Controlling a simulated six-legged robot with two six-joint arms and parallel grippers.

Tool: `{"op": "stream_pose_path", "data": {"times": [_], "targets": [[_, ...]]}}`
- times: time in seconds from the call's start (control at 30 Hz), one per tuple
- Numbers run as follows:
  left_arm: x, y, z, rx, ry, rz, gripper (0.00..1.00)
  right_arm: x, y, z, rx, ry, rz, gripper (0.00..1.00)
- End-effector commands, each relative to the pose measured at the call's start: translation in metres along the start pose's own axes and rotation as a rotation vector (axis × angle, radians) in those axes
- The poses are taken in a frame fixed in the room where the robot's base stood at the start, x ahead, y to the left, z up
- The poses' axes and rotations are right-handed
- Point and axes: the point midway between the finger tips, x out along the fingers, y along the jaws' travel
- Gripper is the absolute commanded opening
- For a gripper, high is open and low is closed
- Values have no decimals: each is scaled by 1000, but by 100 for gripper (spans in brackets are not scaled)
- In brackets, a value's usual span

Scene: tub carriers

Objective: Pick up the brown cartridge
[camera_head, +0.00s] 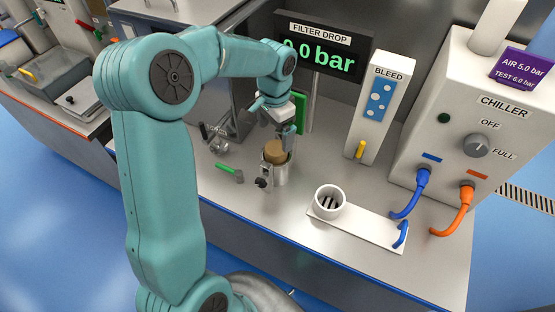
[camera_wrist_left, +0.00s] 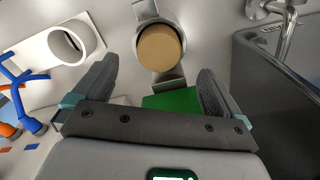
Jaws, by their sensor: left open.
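The brown cartridge (camera_head: 275,151) sits upright inside a metal cylindrical housing (camera_head: 281,174) on the steel counter, with its round top showing above the rim. In the left wrist view the cartridge (camera_wrist_left: 159,47) shows as a tan disc inside the housing's ring, beyond the fingertips and between their lines. My left gripper (camera_head: 284,133) is just above and behind the cartridge in the head view. In the left wrist view its two fingers (camera_wrist_left: 157,78) are wide apart with nothing between them. My right gripper is in neither view.
A white cup holder (camera_head: 330,199) on a white plate stands right of the housing. A green-handled tool (camera_head: 228,171) lies to the left. A metal tap (camera_head: 214,137) and sink are behind left. The bleed panel (camera_head: 380,108) and chiller (camera_head: 470,130) with blue and orange hoses stand right.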

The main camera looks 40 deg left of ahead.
Motion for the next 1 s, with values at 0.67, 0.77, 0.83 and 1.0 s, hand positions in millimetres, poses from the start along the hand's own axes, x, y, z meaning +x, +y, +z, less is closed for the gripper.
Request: {"op": "stream_pose_path", "data": {"times": [0.67,0.77,0.83,1.0], "targets": [[65,2,-5,1,1,0,99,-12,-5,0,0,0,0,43],[64,2,-5,1,1,0,99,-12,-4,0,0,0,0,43],[64,2,-5,1,1,0,80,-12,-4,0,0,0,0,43],[64,2,-5,1,1,0,24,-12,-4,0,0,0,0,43]]}}
